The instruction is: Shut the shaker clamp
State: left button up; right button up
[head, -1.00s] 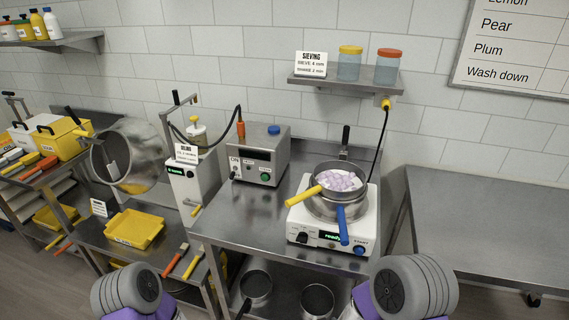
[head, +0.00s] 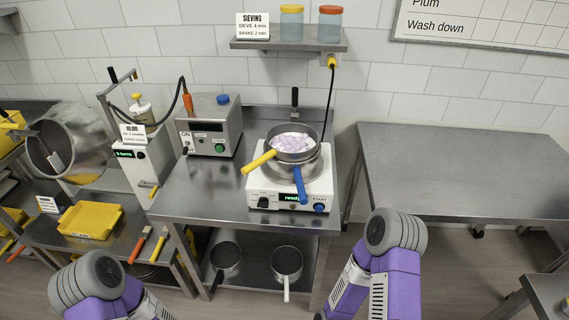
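The white shaker (head: 262,190) stands on the steel table in the head view, its green display lit and seeming to read "ready". A steel sieve (head: 310,156) with a yellow handle sits on it, holding pale lilac gummies (head: 291,143). A pan with a blue handle (head: 300,187) is beneath the sieve. A black-gripped lever (head: 295,97) stands upright behind the sieve and looks like the clamp; its lower part is hidden. Only purple and grey links of my two arms show at the bottom edge, short of the table. Neither gripper is in view.
A grey control box (head: 209,130) stands left of the shaker on the same table (head: 190,195). A shelf (head: 290,45) with two jars hangs above. Two pans lie on the lower shelf. An empty steel table (head: 460,170) stands at the right.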

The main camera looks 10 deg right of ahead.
aim_at(294, 90)
jog(key=k, duration=1)
jog(key=z, duration=1.25)
jog(key=i, duration=0.8)
jog(key=u, duration=0.75)
jog(key=i, duration=0.55)
jog(key=u, duration=0.55)
